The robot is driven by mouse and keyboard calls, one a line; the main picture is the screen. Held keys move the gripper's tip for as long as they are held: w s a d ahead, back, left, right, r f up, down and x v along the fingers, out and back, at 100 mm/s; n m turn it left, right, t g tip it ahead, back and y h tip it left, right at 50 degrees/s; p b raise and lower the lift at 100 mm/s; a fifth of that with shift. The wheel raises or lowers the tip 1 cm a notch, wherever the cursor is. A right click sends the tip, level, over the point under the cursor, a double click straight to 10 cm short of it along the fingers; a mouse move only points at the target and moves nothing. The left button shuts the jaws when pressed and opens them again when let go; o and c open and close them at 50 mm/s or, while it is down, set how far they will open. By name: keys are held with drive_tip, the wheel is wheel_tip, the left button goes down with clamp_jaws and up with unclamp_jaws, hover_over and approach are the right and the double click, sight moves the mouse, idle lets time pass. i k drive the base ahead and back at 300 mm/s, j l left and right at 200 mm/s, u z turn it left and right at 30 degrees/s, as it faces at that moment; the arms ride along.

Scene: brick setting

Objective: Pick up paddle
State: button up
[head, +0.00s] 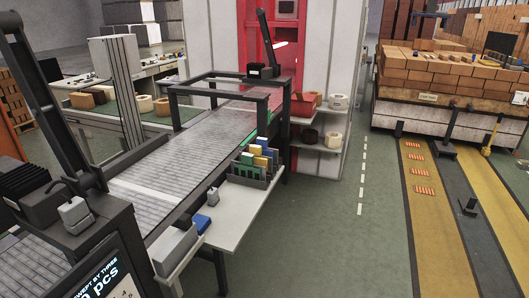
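No object is clearly recognisable as a paddle from this distance. A long-handled tool with a small yellow end (487,150) leans at the front of the brick stack at the far right. A dark long-handled tool (449,130) stands left of it, also against the stack's front. A small dark upright object (469,206) stands on the floor markings at the right. My gripper is not seen in the head view.
A roller conveyor (165,165) with dark frames fills the left. A side shelf (235,208) holds coloured binders (262,160). Bricks (450,75) are stacked at the back right. Green floor (320,240) is clear in the middle; yellow lanes (440,240) run at the right.

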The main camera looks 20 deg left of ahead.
sight(267, 161)
drive_tip(key=i+u, duration=0.15)
drive_tip(key=i, duration=0.6)
drive_tip(key=i+u, duration=0.15)
drive_tip(key=i, duration=0.55)
drive_tip(key=i+u, duration=0.3)
drive_tip(key=i, duration=0.15)
drive_tip(key=i+l+u, duration=0.1)
drive_tip(key=i+u, duration=0.2)
drive_tip(key=i, duration=0.15)
drive_tip(key=i+l+u, duration=0.3)
drive_tip(key=i, duration=0.15)
drive_tip(key=i+j+u, duration=0.1)
drive_tip(key=i, duration=0.2)
